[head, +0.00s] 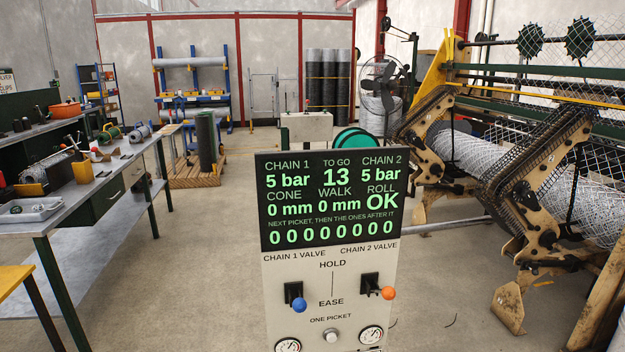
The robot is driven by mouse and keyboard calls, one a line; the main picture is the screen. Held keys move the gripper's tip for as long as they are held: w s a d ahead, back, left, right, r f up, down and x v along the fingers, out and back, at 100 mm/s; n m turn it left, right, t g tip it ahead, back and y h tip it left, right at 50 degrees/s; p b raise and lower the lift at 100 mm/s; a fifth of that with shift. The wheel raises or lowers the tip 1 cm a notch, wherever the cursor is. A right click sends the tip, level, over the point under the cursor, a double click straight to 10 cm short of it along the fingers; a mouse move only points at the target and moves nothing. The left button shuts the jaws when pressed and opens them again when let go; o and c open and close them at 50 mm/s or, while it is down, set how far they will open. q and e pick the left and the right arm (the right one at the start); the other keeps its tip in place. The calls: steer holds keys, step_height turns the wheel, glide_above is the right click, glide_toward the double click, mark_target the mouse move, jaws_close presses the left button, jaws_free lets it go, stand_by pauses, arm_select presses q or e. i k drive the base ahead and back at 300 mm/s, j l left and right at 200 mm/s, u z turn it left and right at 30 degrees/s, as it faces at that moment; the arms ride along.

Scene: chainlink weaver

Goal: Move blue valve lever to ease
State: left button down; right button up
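The blue valve lever (298,304) is on the white control panel (335,270), under the label CHAIN 1 VALVE. Its blue ball knob points down and slightly right from a black mount, and sits about level with or just below the EASE label. The orange valve lever (388,293) is to its right under CHAIN 2 VALVE, with its knob out to the right and slightly above EASE. HOLD is printed above EASE between the levers. The screen (330,200) reads 5 bar for both chains, 13 to go, 0 mm cone and walk, roll OK. Neither of my grippers is in view.
A round button (331,336) labelled ONE PICKET and two gauges (287,345) (371,335) sit low on the panel. A workbench (85,185) with tools stands at left. The weaving machine (500,150) fills the right. The floor between bench and panel is clear.

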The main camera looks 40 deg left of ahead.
mark_target(299, 303)
steer(key=j+u, duration=0.1)
steer(key=u, duration=0.3)
steer(key=j+u, duration=0.1)
steer(key=u, duration=0.25)
steer(key=j+u, duration=0.1)
steer(key=u, duration=0.3)
